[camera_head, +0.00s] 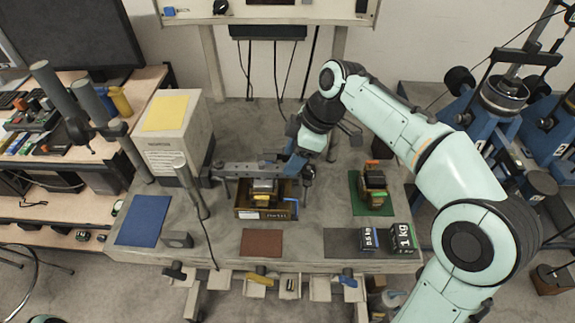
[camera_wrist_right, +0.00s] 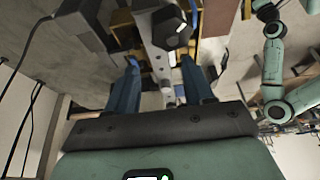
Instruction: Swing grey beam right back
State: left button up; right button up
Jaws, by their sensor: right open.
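The grey beam (camera_head: 245,169) runs level across the middle of the bench, above a brown tray (camera_head: 262,212), from a post at the left to my right gripper. My right gripper (camera_head: 293,163) is at the beam's right end, with its fingers partly hidden by the wrist. In the right wrist view the two blue fingers (camera_wrist_right: 159,78) are apart. The beam (camera_wrist_right: 158,50) shows between and beyond them, with a dark knob (camera_wrist_right: 172,28) on it. Contact between fingers and beam cannot be told. My left gripper is not in view.
The tray holds yellow and dark items. A green mat (camera_head: 362,207) with an orange-topped block (camera_head: 374,180) lies to the right. Black weights (camera_head: 402,237) stand at the front right. A box with a yellow top (camera_head: 166,113) and a blue mat (camera_head: 144,220) are on the left.

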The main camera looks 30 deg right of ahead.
aim_at(263, 171)
jog(key=shift+x, duration=1.65)
jog(key=shift+w, duration=0.1)
grip_shut()
